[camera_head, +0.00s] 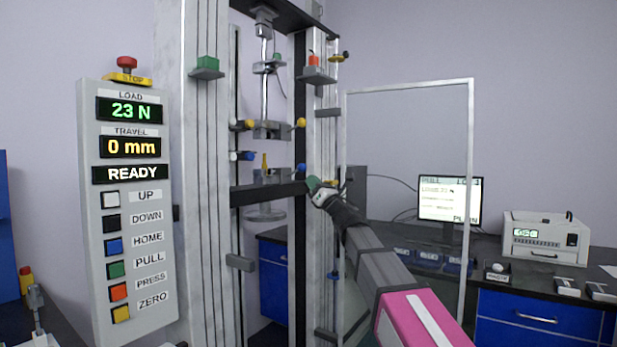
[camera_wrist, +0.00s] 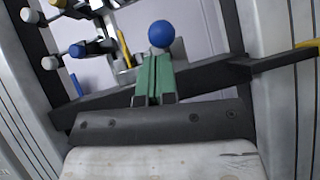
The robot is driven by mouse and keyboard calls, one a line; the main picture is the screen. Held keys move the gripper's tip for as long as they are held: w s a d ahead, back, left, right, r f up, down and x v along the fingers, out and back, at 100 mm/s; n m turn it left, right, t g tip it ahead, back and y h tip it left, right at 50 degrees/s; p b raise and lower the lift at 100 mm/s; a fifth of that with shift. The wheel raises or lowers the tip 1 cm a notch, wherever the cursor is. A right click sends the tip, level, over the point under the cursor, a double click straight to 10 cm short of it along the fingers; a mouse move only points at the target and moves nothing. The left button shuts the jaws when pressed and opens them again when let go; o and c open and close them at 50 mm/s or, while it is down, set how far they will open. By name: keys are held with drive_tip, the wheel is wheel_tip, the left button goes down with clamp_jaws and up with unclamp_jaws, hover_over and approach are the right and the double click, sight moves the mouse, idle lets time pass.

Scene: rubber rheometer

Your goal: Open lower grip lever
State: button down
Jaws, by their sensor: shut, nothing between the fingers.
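The lower grip sits on the dark crossbar of the test frame, with a blue lever (camera_head: 240,156) on its left side and a blue knob (camera_head: 301,169) on its right. In the wrist view the round blue knob (camera_wrist: 161,34) shows just past my fingertips, and a blue lever (camera_wrist: 90,49) shows at the upper left. My gripper (camera_head: 314,185) is at the right of the lower grip, close to the blue knob. In the wrist view my green fingers (camera_wrist: 154,74) are together with nothing between them. Whether they touch the knob I cannot tell.
The upper grip has yellow knobs (camera_head: 300,122) above. The dark crossbar (camera_wrist: 100,100) runs just beyond my fingers. Frame columns (camera_head: 204,220) stand at either side. The control panel (camera_head: 130,210) reads READY.

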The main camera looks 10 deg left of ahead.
drive_tip(key=s+d+f, duration=0.2)
drive_tip(key=s+d, duration=0.3)
drive_tip(key=d, duration=0.4)
drive_tip(key=shift+f, duration=0.35)
